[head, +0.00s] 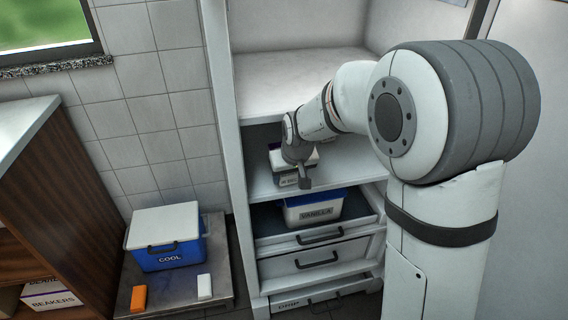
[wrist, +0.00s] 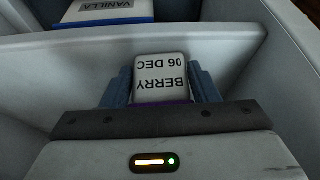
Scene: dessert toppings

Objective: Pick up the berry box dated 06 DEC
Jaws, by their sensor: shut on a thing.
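The berry box (wrist: 161,78) shows in the wrist view with a white label reading BERRY 06 DEC, upside down in the picture, and a strip of purple below it. My gripper (wrist: 161,88) has its two blue-grey fingers on either side of the box, shut on it. In the head view my gripper (head: 303,174) is at the open shelf of the white cabinet, and a box (head: 283,179) with a white top shows partly behind it. Its label is too small to read there, and the gripper hides part of it.
A VANILLA box (head: 316,211) sits in the open drawer (head: 364,222) below; it also shows in the wrist view (wrist: 105,10). More drawers (head: 318,260) are beneath. At left, a blue COOL box (head: 167,256) with a white lid stands on a low platform (head: 222,282) with orange and white blocks.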

